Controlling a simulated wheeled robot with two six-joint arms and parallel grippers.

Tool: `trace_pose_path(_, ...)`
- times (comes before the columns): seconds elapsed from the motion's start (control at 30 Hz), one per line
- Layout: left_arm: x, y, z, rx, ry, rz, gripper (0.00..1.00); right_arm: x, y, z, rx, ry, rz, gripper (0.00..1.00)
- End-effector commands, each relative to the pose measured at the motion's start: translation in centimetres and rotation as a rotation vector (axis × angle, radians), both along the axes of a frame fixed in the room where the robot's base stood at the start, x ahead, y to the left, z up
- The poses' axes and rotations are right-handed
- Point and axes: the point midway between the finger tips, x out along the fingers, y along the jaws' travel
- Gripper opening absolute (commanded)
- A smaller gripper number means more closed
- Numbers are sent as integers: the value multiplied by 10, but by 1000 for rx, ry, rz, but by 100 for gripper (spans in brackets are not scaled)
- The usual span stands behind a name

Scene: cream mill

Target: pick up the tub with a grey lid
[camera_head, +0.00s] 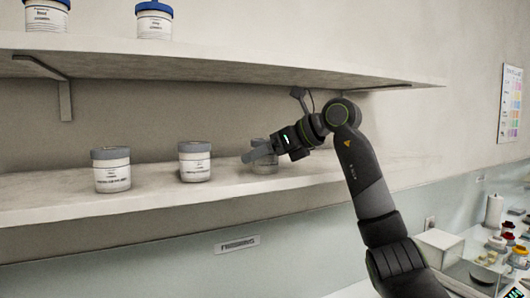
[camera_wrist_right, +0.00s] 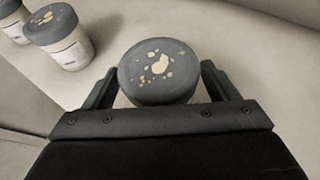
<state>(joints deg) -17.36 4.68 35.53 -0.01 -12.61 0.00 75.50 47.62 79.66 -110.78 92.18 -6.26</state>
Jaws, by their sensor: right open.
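Three white tubs with grey lids stand upright on the lower shelf in the head view: a left tub (camera_head: 111,170), a middle tub (camera_head: 195,162) and a right tub (camera_head: 265,166). The right tub is partly hidden behind my right gripper (camera_head: 256,154). In the right wrist view, a grey lid with cream splashes (camera_wrist_right: 159,72) sits between the two open fingers, with a finger on either side. A small gap shows at the right finger; whether the left finger touches is unclear. My left gripper is out of view.
The lower shelf (camera_head: 60,205) has free room at its left and right. Two more grey-lidded tubs (camera_wrist_right: 58,38) show at the wrist view's upper left.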

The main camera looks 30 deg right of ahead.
Motion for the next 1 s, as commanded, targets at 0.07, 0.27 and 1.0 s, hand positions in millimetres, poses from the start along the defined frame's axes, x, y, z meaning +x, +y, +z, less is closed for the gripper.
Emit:
trace_pose_path(0.07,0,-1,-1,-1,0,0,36,0,0,0,0,0,0,80)
trace_pose_path(0.27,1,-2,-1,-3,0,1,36,0,0,0,0,0,0,56)
trace_pose_path(1.0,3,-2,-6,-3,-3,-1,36,0,0,8,2,-4,-1,21)
